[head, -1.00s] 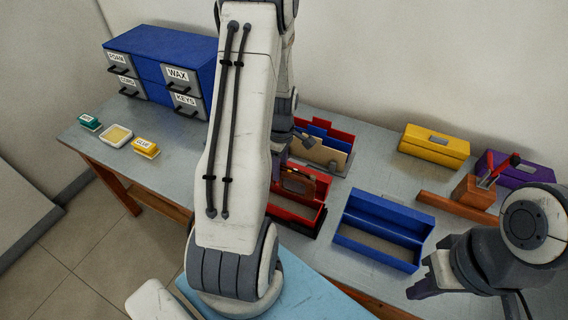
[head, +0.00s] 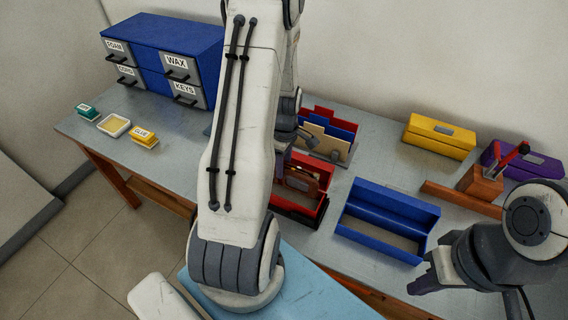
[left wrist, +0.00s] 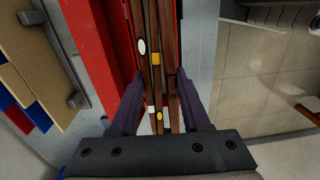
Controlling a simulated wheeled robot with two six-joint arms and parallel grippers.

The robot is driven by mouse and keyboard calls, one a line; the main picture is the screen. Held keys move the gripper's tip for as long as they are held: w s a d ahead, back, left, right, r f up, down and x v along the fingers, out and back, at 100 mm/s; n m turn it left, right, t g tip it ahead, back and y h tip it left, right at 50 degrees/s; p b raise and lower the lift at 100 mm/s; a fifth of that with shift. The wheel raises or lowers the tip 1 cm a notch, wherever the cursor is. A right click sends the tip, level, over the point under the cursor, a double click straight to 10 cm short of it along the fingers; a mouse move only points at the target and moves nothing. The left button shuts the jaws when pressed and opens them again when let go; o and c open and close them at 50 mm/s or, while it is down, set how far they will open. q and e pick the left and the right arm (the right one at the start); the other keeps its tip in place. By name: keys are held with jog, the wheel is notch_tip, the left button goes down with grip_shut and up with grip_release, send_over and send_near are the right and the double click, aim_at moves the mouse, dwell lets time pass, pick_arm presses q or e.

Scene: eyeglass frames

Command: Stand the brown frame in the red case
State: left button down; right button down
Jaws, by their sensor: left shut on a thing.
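The red case (head: 318,207) stands on the table, partly hidden behind my left arm. The brown frame (head: 303,178) is upright at the red case, its lower part hidden by the case wall. In the left wrist view, long brown strips with white, orange and yellow marks lie between the two purple fingers of my left gripper (left wrist: 160,103). The gripper is shut on the brown frame; the red case wall (left wrist: 92,50) runs just left of it. In the head view the left fingers are mostly hidden. My right gripper (head: 424,274) hangs at the lower right, away from the case; its finger gap is unclear.
A blue tray (head: 387,220) stands right of the red case. A rack with red, blue and tan panels (head: 328,132) is behind it. A yellow box (head: 438,136), purple box (head: 530,165) and wooden block (head: 481,183) are at right. Blue drawers (head: 165,55) stand at left.

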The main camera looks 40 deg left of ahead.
aim_at(284, 180)
pick_arm(q)
jog(key=shift+f+b, duration=2.65)
jog(key=shift+f, duration=1.1)
jog(key=shift+c, duration=1.5)
grip_release()
jog(key=shift+r, duration=0.1)
jog(key=shift+r+p, duration=4.25)
jog(key=shift+r, duration=0.7)
